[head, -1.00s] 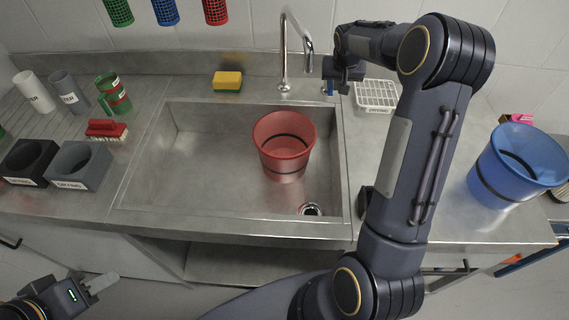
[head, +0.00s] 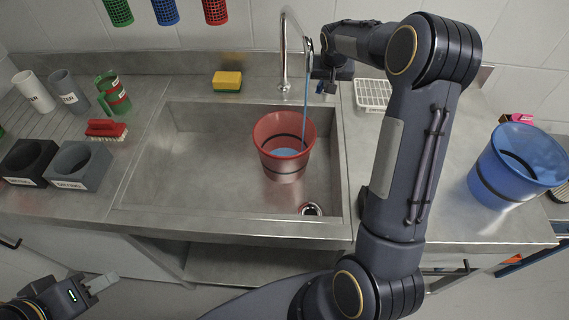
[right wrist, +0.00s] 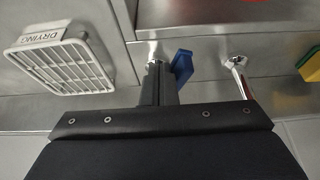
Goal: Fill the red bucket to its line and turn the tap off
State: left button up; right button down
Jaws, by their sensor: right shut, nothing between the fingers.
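The red bucket (head: 283,174) stands upright in the sink with a dark line around it. Blue water (head: 287,154) lies inside, its surface below the line. A thin stream (head: 305,92) falls from the tap's curved spout (head: 284,55) into the bucket. My right gripper (head: 322,90) is shut and empty at the tap's blue handle, right of the spout. In the right wrist view its fingers (right wrist: 158,88) are close beside the blue handle (right wrist: 182,66); contact is unclear. My left gripper (head: 92,282) hangs low at the left, away from everything; its opening is unclear.
A blue bucket (head: 503,178) stands on the right counter. A yellow-green sponge (head: 227,81) lies behind the sink, and a white drying rack (head: 374,94) is right of the tap. Cups, a brush (head: 106,129) and holders stand at left. The sink's left half is clear.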

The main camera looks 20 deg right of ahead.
jog(key=shift+w+a, duration=0.25)
jog(key=shift+a, duration=0.25)
jog(key=shift+w+a, duration=0.2)
jog(key=shift+a, duration=0.1)
jog(key=r+p, duration=0.2)
jog(key=r, duration=0.1)
jog(key=r+p, duration=0.1)
jog(key=shift+s+d+r, duration=0.2)
jog(key=shift+d+r, duration=0.05)
jog(key=shift+d, duration=0.15)
